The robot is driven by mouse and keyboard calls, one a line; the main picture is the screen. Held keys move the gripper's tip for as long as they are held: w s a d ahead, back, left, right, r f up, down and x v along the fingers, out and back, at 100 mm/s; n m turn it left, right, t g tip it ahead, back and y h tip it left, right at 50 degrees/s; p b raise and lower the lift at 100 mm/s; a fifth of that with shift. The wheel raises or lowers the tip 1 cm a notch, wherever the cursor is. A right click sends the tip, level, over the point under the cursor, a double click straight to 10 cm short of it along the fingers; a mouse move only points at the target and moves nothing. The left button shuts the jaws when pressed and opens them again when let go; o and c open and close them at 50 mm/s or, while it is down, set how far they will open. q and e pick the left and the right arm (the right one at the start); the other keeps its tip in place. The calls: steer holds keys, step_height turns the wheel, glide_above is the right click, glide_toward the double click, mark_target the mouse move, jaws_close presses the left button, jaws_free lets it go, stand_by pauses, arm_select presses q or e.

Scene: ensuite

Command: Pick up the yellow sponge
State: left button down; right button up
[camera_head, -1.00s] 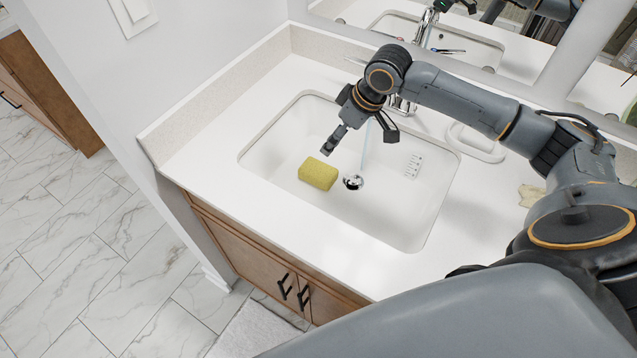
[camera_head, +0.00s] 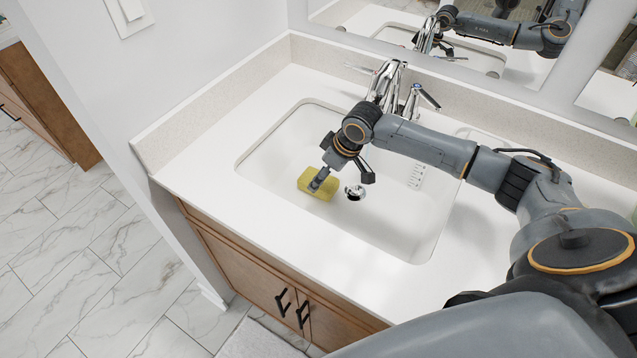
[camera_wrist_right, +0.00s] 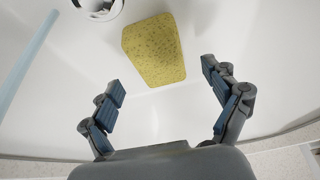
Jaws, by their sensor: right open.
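The yellow sponge (camera_head: 314,184) lies in the white sink basin (camera_head: 395,222), left of the drain. My right gripper (camera_head: 343,176) is over the basin, and one finger covers part of the sponge in the head view. In the right wrist view the sponge (camera_wrist_right: 153,50) lies beyond the open fingertips, roughly between their lines. The right gripper (camera_wrist_right: 163,84) is open and empty, with its two fingers spread wide. My left gripper is not in view.
A chrome drain (camera_head: 355,192) sits close to the sponge. A chrome faucet (camera_head: 388,85) stands behind the basin, near my right arm. The white countertop (camera_head: 215,150) left of the basin is clear. A mirror (camera_head: 480,50) is on the wall behind.

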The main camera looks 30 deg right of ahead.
steer(key=x, duration=0.4)
steer(key=shift+w+a+f, duration=0.1)
steer(key=shift+w, duration=0.1)
steer(key=shift+f, duration=0.25)
stand_by(0.5)
steer(key=c, duration=1)
